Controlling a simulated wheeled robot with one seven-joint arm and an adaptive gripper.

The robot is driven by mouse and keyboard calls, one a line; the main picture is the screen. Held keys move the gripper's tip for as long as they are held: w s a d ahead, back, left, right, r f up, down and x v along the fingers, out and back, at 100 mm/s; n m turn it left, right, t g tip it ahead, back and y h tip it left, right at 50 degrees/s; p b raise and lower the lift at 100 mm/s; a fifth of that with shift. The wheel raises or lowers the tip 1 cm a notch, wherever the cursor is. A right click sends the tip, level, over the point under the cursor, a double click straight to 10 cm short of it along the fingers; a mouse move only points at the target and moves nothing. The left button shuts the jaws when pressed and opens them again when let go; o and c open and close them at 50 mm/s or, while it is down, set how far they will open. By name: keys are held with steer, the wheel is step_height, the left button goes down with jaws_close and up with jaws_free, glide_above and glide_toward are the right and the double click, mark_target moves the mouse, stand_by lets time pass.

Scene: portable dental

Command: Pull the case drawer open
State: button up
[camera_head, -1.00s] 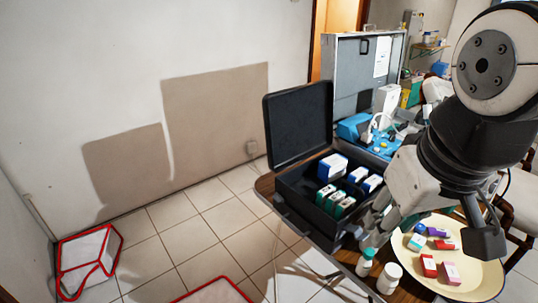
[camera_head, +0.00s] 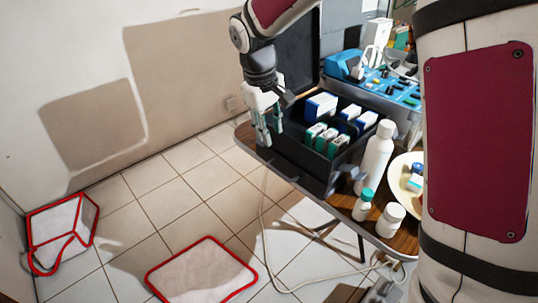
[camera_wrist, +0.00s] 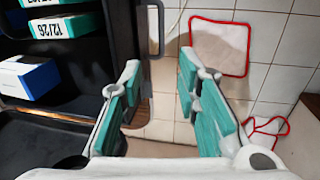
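The black case (camera_head: 308,158) stands open on the table, its lid (camera_head: 295,70) raised. In the wrist view its dark side (camera_wrist: 118,30) carries an upright bar handle (camera_wrist: 161,28). My gripper (camera_head: 267,138) is beside the case's left side in the head view. In the wrist view my gripper (camera_wrist: 160,75) is open, with teal-padded fingers spread and nothing between their tips. The handle is ahead of the fingertips, apart from them. No open gap of a drawer shows; its edges are too dark to make out.
Boxed supplies (camera_head: 320,135) sit in the case. A white bottle (camera_head: 376,155) and small jars (camera_head: 388,219) stand near its right side, close to the table edge. A cream plate (camera_head: 401,178) is partly hidden by my arm. Red-edged items (camera_head: 203,272) lie on the open floor.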

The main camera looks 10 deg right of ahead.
mark_target(276, 170)
steer(key=f, duration=0.4)
steer(key=w+d+f+b, duration=0.1)
steer(key=f, duration=0.4)
steer(key=f+b, duration=0.1)
steer(key=f, duration=0.4)
steer(key=shift+w+d+f, duration=0.15)
steer(key=shift+w+d, duration=0.2)
steer(key=shift+d, duration=0.05)
jaws_close()
